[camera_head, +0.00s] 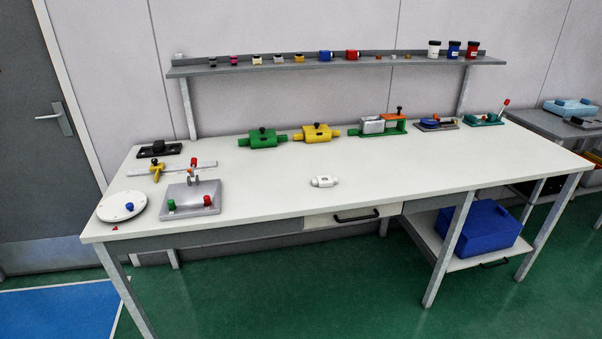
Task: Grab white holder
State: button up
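A small white holder (324,181) lies on the white tabletop (400,172), near the middle of its front half, above the drawer. It has a blocky body with short stubs at both ends and looks like the larger green holder (263,138) and yellow holder (316,133) at the back of the table. Nothing touches the white holder and the tabletop around it is clear. My gripper is not in view.
A grey plate with knobs (191,198) and a round white disc (122,206) occupy the left end. A green fixture (383,125) stands at the back. A raised shelf (340,62) carries small parts and jars. A drawer handle (357,216) juts out in front.

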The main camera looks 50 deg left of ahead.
aim_at(322, 181)
jog(key=u, duration=0.8)
jog(key=i, duration=0.75)
jog(key=u, duration=0.9)
